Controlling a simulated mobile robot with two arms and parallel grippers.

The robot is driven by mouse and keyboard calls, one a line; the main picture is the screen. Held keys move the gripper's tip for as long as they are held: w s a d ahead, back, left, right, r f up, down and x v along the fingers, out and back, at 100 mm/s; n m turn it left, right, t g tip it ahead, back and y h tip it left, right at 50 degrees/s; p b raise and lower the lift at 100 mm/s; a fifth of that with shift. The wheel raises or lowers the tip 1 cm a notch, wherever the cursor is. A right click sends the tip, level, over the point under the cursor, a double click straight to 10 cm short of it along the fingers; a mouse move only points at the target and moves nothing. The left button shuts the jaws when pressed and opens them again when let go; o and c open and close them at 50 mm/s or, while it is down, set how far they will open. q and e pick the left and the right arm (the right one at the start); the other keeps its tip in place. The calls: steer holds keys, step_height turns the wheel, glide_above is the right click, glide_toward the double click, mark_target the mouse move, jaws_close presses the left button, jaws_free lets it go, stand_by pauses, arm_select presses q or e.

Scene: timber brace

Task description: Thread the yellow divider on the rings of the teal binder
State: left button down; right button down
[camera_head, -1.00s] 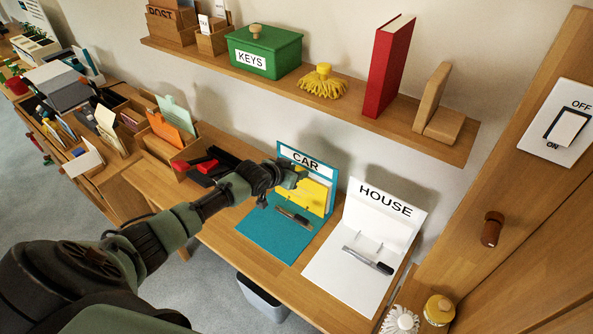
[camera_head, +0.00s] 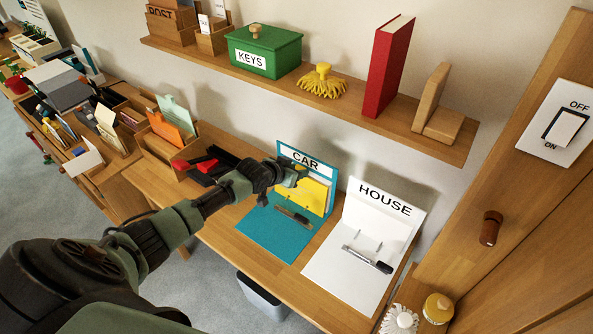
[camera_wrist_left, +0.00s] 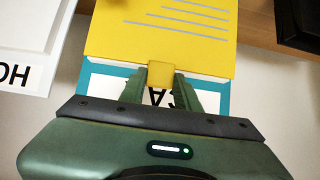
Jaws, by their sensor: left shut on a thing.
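The teal binder (camera_head: 262,238) lies open on the desk, its upright back panel labelled CAR. The yellow divider (camera_head: 314,196) stands in front of that panel. My left gripper (camera_head: 300,172) is at the divider's top edge, near the CAR label. In the left wrist view its fingers (camera_wrist_left: 161,84) are shut on the tab of the yellow divider (camera_wrist_left: 165,38), with the teal binder's edge (camera_wrist_left: 222,95) showing behind. The teal binder's rings are not clearly visible, so I cannot tell whether they pass through the divider. My right gripper is not in view.
A white HOUSE binder (camera_head: 335,278) with two rings stands close on the right. A shelf (camera_head: 345,98) with a green KEYS box (camera_head: 264,52) and red book (camera_head: 389,66) runs above.

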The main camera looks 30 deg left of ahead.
arm_select(q)
steer(key=c, duration=0.9)
jaws_free()
steer(key=shift+c, duration=0.2)
steer(key=o, duration=0.5)
step_height(320, 180, up, 8)
steer(key=p, duration=0.7)
